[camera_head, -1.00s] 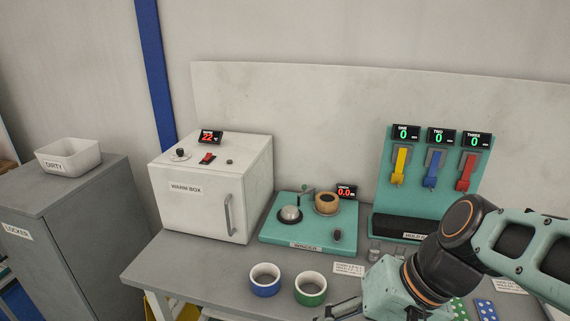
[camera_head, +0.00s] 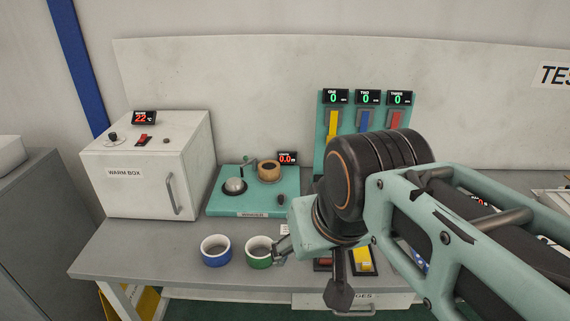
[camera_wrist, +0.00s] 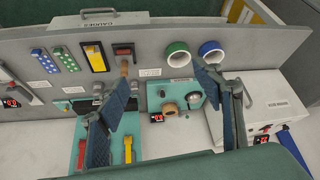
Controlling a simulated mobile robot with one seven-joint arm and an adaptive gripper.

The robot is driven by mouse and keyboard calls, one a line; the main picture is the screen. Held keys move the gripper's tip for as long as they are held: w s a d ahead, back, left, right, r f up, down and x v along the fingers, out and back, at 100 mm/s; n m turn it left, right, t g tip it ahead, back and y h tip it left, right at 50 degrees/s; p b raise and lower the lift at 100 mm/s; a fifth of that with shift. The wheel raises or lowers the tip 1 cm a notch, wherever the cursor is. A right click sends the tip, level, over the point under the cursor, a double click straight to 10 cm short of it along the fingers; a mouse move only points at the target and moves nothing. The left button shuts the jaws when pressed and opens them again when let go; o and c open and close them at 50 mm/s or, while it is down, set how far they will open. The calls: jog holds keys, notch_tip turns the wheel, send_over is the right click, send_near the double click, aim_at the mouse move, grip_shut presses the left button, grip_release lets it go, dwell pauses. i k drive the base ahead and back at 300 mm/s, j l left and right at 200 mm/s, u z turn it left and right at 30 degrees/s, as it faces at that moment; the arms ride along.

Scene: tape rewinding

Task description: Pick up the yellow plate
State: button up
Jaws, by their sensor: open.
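The yellow plate (camera_head: 362,262) lies on the front of the bench in the head view, partly hidden by my arm. In the wrist view the yellow plate (camera_wrist: 95,58) lies flat near the bench edge, just left of my left-hand finger. My gripper (camera_wrist: 162,78) is open and empty, its fingers spread wide above the bench. In the head view my gripper (camera_head: 309,275) hangs left of the plate and apart from it.
A green roll (camera_head: 260,252) and a blue roll (camera_head: 215,250) stand close by. The winder (camera_head: 255,205) and warm box (camera_head: 150,165) are behind.

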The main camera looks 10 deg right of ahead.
aim_at(362, 255)
jog(key=z, duration=1.8)
jog(key=i+u, duration=0.15)
jog(key=u, duration=0.25)
jog(key=i+l+u, duration=0.15)
jog(key=u, duration=0.25)
jog(key=k+j+u, duration=0.1)
jog(key=j, duration=0.25)
jog(key=k+j+u, duration=0.1)
jog(key=j, duration=0.2)
jog(key=u, duration=0.1)
jog(key=i+l+z, duration=0.15)
jog(key=l, duration=0.2)
jog(key=i+l+z, duration=0.15)
jog(key=l, duration=0.2)
